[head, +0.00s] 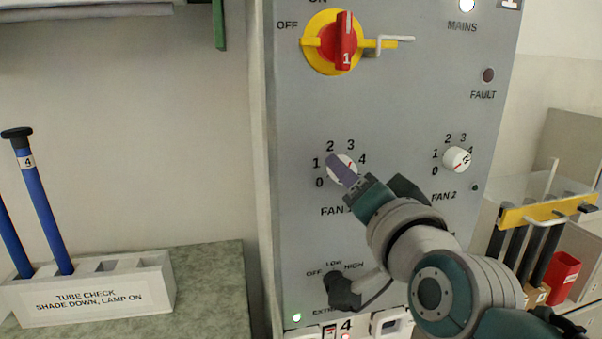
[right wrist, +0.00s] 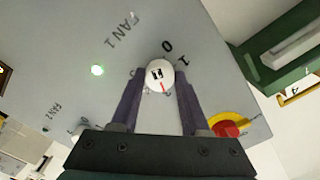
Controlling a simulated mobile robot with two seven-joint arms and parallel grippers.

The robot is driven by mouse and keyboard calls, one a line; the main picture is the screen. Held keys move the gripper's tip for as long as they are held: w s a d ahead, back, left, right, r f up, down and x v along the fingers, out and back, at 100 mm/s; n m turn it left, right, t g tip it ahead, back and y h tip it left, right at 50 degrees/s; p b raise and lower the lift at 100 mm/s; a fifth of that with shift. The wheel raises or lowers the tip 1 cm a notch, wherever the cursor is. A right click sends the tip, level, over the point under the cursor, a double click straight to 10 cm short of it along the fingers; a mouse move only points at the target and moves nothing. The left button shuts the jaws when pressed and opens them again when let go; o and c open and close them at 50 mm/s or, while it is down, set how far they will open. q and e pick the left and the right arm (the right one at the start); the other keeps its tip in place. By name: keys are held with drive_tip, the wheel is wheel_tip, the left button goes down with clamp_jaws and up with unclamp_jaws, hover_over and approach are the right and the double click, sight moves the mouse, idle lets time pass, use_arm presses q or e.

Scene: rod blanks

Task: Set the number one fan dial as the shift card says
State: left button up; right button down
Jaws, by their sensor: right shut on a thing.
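The number one fan dial (head: 349,161) is a white knob with a red line on the grey panel, ringed by the numbers 0 to 4. It also shows in the right wrist view (right wrist: 160,74). My right gripper (head: 343,171) is shut on it, with one purple finger on each side of the knob in the wrist view. In the head view the red line points up and right, towards the 3 and 4 side. The gripper hides part of the dial and its label. No shift card can be made out. My left gripper is not in view.
The fan 2 dial (head: 457,159) is to the right. A red rotary switch (head: 343,42) on yellow is above, and a black OFF/LOW/HIGH knob (head: 342,290) is below. A rack (head: 90,291) with blue rods stands on the left counter (head: 215,285).

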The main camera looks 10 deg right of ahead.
drive_tip(key=shift+m, duration=0.4)
drive_tip(key=shift+c, duration=2)
unclamp_jaws()
drive_tip(key=s, duration=1)
drive_tip(key=shift+d, duration=0.15)
